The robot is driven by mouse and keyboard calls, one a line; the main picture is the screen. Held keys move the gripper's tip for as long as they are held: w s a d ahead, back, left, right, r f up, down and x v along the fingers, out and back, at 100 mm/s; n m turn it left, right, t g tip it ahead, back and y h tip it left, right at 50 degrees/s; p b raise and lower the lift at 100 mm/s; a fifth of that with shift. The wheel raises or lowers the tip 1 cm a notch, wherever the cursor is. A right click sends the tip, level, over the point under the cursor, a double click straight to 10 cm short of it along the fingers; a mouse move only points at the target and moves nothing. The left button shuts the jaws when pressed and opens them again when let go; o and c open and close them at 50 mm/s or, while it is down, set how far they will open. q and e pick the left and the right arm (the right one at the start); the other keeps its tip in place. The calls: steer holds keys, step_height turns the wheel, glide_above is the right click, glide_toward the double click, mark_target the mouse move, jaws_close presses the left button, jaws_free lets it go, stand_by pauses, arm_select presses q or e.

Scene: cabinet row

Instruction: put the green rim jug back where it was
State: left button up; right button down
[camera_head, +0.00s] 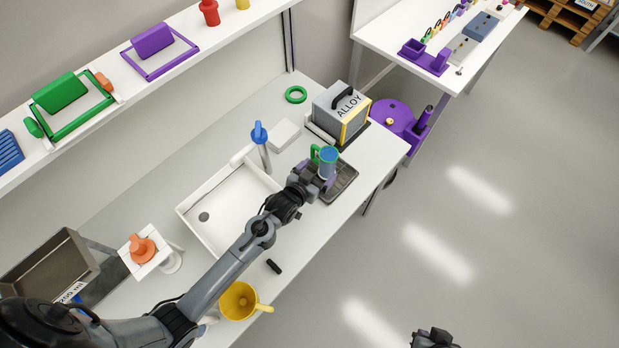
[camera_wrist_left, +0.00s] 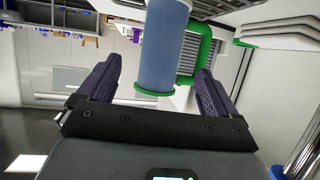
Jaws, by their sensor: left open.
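The green rim jug (camera_head: 328,163) has a blue body, a green rim and a green handle. In the head view it is at the black ribbed tray (camera_head: 343,186) near the counter's right end; its base is partly hidden by my gripper. My left gripper (camera_head: 322,178) is at the jug, jaws open. In the left wrist view the jug (camera_wrist_left: 162,45) shows between the two spread fingers of the left gripper (camera_wrist_left: 157,75), with gaps on both sides. A dark part of my right gripper (camera_head: 434,339) shows at the bottom edge; its jaws are unclear.
A grey box marked ALLOY (camera_head: 338,112) stands just behind the jug. A green ring (camera_head: 296,95) lies farther back. The white sink (camera_head: 222,212) with a blue-topped tap (camera_head: 260,140) is to the left.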

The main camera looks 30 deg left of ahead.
arm_select(q)
steer(key=s+a+r+g, duration=0.1)
steer(key=s+r+g, duration=0.1)
steer(key=s, duration=0.7)
steer(key=s+r+g, duration=0.2)
steer(key=s+g, duration=0.2)
steer(key=s, duration=0.6)
steer(key=s+a+r+g+y, duration=0.1)
steer(key=s+r+g, duration=0.2)
steer(key=s, duration=0.7)
steer(key=shift+s+a+m+g, duration=0.2)
steer(key=shift+a+m+g, duration=0.15)
steer(key=shift+m+g, duration=0.05)
steer(key=shift+r, duration=0.1)
step_height(320, 180, up, 23)
steer(key=p, duration=2.3)
steer(key=shift+f, duration=0.2)
